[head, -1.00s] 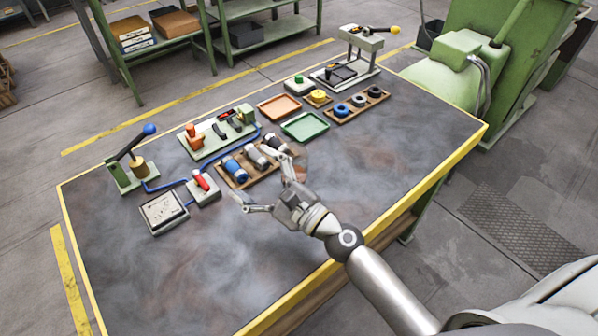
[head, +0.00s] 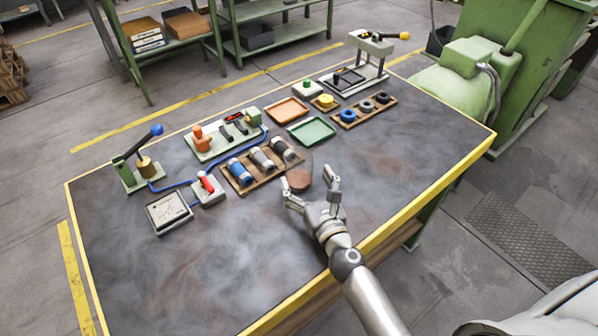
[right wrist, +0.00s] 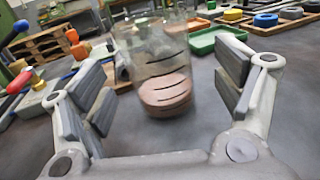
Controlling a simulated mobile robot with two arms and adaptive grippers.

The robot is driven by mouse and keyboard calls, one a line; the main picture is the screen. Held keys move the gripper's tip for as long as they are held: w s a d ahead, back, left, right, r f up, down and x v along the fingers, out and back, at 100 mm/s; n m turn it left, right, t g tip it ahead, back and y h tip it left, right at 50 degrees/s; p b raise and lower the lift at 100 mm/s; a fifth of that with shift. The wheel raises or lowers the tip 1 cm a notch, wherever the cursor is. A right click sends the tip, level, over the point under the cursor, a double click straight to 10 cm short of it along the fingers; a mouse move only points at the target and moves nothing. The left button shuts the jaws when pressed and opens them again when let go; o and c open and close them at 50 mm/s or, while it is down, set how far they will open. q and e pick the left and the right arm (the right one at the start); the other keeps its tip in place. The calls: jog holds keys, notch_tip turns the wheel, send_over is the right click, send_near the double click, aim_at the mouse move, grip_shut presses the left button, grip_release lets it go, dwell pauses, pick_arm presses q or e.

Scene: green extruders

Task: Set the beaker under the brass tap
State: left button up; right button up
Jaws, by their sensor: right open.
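The beaker (head: 299,180) is clear, with a reddish-brown lower part, and stands upright on the dark bench top right of the wooden rack. My right gripper (head: 310,188) is open and empty, just on the near side of the beaker. In the right wrist view the beaker (right wrist: 165,92) shows ahead, between the spread fingers, with no visible grip on it. A brass-coloured body (head: 147,167), which looks like the brass tap, sits on a green stand at the bench's left, under a blue-knobbed lever. My left gripper is out of view.
A wooden rack (head: 244,190) with several cylinders lies left of the beaker. A grey box (head: 168,212), a red-handled switch (head: 207,187) and a blue hose lie towards the tap. A green tray (head: 311,131) is behind the beaker. The front bench is clear.

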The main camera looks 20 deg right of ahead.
aim_at(295, 159)
jog(key=w, duration=0.4)
jog(key=shift+w+a+f, duration=0.1)
jog(key=shift+w+a, duration=0.15)
jog(key=shift+w, duration=0.15)
jog(key=c, duration=1.3)
jog(key=shift+r, duration=0.25)
